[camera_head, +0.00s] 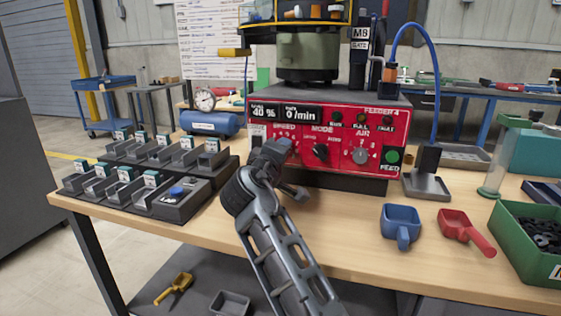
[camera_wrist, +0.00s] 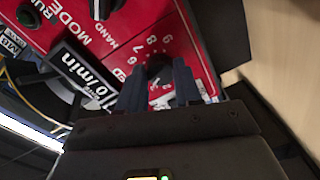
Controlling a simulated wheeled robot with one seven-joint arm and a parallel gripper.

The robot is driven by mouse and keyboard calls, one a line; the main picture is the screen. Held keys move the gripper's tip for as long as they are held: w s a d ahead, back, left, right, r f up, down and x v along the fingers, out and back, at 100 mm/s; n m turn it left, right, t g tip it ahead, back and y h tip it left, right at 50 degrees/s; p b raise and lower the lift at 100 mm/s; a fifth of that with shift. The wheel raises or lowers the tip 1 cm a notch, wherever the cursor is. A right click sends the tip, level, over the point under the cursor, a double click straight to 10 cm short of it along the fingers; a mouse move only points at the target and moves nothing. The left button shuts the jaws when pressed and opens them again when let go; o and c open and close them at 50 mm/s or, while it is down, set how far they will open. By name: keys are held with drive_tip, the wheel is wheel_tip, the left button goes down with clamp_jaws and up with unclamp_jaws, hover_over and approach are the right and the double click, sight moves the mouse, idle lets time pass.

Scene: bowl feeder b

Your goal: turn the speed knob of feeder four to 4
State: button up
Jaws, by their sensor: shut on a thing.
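Feeder four (camera_head: 340,120) is a red control box labelled FEEDER 4, with a bowl on top. Its displays (camera_head: 285,112) read 40 % and 0 /min. My gripper (camera_head: 284,148) is at the SPEED dial on the panel's left and hides the knob in the head view. In the wrist view, the fingers of my gripper (camera_wrist: 160,85) are closed around the dark speed knob (camera_wrist: 157,68), with white dial numbers around it. The knob's pointer is hidden, so its setting cannot be read from the dial.
Right of it are the black MODE knob (camera_head: 320,151), the grey AIR knob (camera_head: 360,156) and a green button (camera_head: 393,157). Black trays (camera_head: 185,203) stand left. A blue scoop (camera_head: 401,222), a red scoop (camera_head: 463,231) and a green bin (camera_head: 525,225) lie right.

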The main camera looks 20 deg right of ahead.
drive_tip(key=shift+f+m+b, duration=0.2)
drive_tip(key=shift+m+b, duration=0.4)
drive_tip(key=shift+m, duration=0.2)
drive_tip(key=o, duration=1)
drive_tip(key=shift+r, duration=0.15)
drive_tip(key=shift+o, duration=0.2)
drive_tip(key=p+v, duration=0.1)
drive_tip(key=v, duration=0.6)
drive_tip(key=shift+s+a, duration=0.2)
drive_tip(key=shift+s, duration=0.15)
